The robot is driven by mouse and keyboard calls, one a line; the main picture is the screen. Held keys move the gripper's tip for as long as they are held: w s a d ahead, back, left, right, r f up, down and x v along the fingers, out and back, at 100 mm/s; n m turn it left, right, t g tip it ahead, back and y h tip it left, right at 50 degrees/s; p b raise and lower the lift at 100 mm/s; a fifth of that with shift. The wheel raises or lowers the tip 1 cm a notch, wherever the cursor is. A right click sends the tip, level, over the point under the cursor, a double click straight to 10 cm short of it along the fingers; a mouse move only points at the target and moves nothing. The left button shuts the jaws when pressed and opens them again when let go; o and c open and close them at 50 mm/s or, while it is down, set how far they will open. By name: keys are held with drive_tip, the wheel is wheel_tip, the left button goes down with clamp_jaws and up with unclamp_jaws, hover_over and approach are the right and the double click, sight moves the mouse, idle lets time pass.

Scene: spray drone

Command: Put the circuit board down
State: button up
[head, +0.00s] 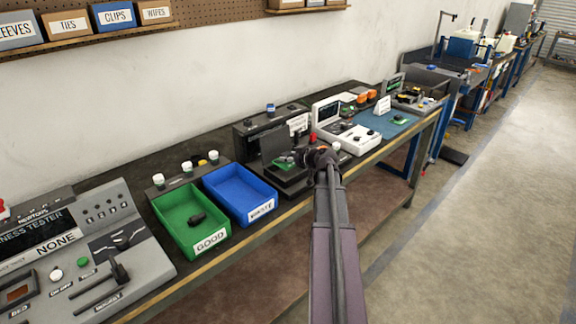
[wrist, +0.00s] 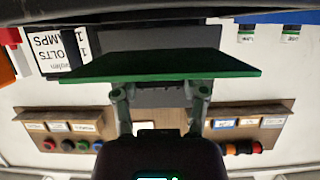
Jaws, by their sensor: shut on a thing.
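The circuit board (wrist: 160,68) is a flat green plate seen nearly edge-on across the wrist view. My gripper (wrist: 160,92) is shut on its near edge, one finger on each side of the middle. In the head view my gripper (head: 318,158) is in front of a black fixture (head: 290,182) on the bench. A green patch (head: 285,160) shows just left of my gripper, over the fixture; it looks like the board. My arm and gripper hide part of the fixture, and I cannot tell whether the board touches it.
Left of the fixture are a blue bin (head: 240,194) and a green bin (head: 188,221) labelled GOOD, holding a dark part. Further right, another small green board (head: 400,119) lies on a blue mat (head: 376,123).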

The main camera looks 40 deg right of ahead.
sight(288, 174)
drive_tip(key=shift+w+f+b, duration=0.2)
drive_tip(key=shift+f+b, duration=1.6)
drive_tip(key=shift+f+b, duration=0.3)
drive_tip(key=shift+f, duration=0.3)
drive_tip(key=o, duration=1.2)
drive_tip(key=shift+r, duration=0.15)
